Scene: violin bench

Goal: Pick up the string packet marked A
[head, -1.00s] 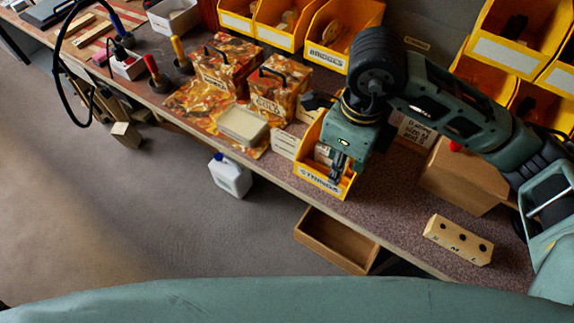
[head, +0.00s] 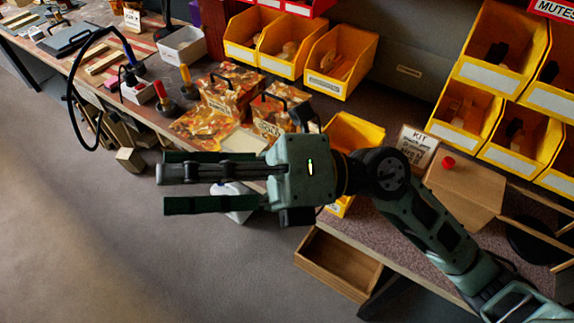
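My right gripper (head: 166,188) reaches left across the middle of the head view, raised above the bench's front edge. Its dark fingers are apart, and I see nothing between them. The yellow strings bin (head: 356,128) stands on the bench behind my gripper and wrist. Only its back part and a small lower corner show; its label and inside are hidden. I can make out no string packet and no letter A. My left gripper is not in view.
Camouflage-patterned boxes (head: 228,84) with handles stand left of the bin. A kit sign (head: 417,142) and a brown box with a red knob (head: 470,187) are at right. Yellow bins (head: 338,58) line the back. An open wooden drawer (head: 338,262) juts out below the bench.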

